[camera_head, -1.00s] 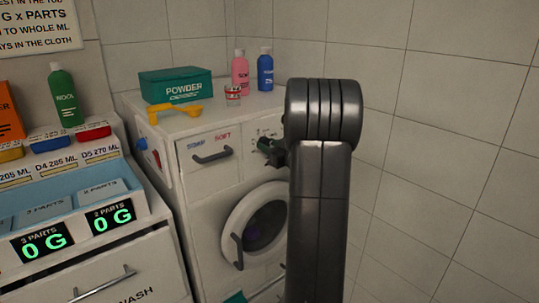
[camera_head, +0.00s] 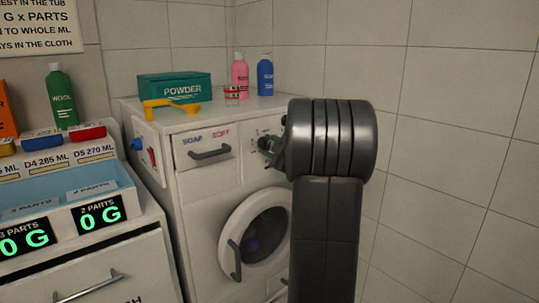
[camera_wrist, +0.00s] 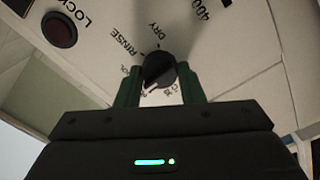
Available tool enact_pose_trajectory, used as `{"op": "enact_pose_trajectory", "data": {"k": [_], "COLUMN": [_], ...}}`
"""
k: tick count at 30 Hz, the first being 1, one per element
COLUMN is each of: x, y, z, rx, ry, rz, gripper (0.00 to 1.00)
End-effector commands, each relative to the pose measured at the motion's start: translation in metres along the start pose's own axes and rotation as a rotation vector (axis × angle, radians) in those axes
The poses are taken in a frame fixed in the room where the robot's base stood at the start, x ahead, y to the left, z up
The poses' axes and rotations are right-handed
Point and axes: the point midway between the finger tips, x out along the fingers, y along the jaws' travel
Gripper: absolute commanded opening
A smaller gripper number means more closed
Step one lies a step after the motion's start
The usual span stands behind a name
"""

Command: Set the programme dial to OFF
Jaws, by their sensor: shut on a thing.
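The programme dial (camera_wrist: 158,70) is a dark round knob on the washing machine's white panel in the wrist view. RINSE (camera_wrist: 122,41) and DRY (camera_wrist: 153,29) are printed above it. A pale mark shows at its lower edge, and more print there is partly covered. My gripper (camera_wrist: 160,86) has its green fingers on the two sides of the dial, shut on it. In the head view my gripper (camera_head: 268,147) is at the washer's panel, where my arm hides much of it. I cannot read an OFF label.
A LOCK button (camera_wrist: 59,29) sits left of the dial. The washer's soap drawer handle (camera_head: 210,152) and round door (camera_head: 257,240) are nearby. A POWDER box (camera_head: 175,87), a yellow scoop (camera_head: 170,106) and bottles stand on top. A tiled wall is at right.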

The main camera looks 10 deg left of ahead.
Motion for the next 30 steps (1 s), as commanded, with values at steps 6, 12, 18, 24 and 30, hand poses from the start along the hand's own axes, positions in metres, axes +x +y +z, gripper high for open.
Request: {"op": "enact_pose_trajectory", "data": {"k": [6, 12, 18, 24, 30], "x": [-0.0002, -0.0001, -0.0001, -0.0001, 0.0], "y": [-0.0044, -0.0044, -0.0044, -0.0043, -0.0046], "z": [0.003, 0.0029, 0.0029, 0.0031, 0.0033], "rx": [-0.205, -0.394, -0.585, -0.775, -0.964], "ry": [-0.001, 0.0, 0.0, -0.001, 0.0], "rz": [0.0, 0.0, 0.0, -0.001, -0.001], "gripper": [0.12, 0.12, 0.12, 0.12, 0.12]}}
